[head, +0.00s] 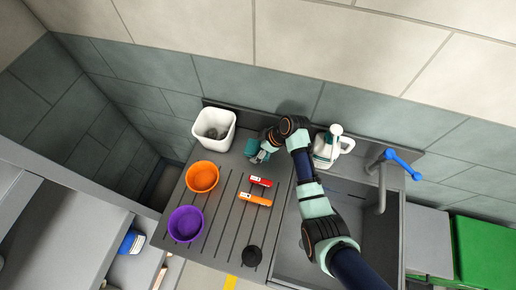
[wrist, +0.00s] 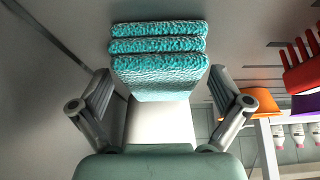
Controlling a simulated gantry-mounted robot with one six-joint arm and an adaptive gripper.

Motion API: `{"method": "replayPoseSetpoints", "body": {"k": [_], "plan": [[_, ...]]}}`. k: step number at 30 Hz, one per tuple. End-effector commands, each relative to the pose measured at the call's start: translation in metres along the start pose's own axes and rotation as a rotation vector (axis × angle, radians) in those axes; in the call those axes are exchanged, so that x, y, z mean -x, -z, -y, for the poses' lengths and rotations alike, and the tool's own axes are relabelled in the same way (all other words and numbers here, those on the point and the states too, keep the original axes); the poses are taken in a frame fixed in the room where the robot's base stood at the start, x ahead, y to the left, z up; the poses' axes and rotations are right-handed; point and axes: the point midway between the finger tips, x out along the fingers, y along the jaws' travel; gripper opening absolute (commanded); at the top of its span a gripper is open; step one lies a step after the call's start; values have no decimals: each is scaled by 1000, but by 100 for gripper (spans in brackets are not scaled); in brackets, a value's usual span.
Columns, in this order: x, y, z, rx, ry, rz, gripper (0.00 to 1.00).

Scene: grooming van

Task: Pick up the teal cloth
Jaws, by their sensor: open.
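The teal cloth (wrist: 160,62) looks folded into several thick layers in the wrist view, in front of my gripper's palm. My gripper (wrist: 160,80) is open, with one finger on each side of the cloth's near part. I see a gap at the left finger; the right finger is close to the cloth's edge. In the head view the teal cloth (head: 252,147) is at the back of the ribbed drainboard, partly hidden by my gripper (head: 261,156) and wrist.
A white bin (head: 214,128) stands left of the cloth. An orange bowl (head: 202,177) and purple bowl (head: 186,224) are at the drainboard's left. A red item (head: 260,181) and orange item (head: 255,199) lie in front. A white jug (head: 331,147) stands right, by the sink (head: 290,262).

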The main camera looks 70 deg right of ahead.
Motion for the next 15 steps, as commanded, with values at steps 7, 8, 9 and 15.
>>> {"method": "replayPoseSetpoints", "body": {"k": [7, 8, 9, 15], "plan": [[-1, -1, 0, 0, 0, 0, 100], [-1, -1, 0, 0, 0, 0, 100], [-1, -1, 0, 0, 0, 0, 100], [-1, -1, 0, 0, 0, 0, 70]]}}
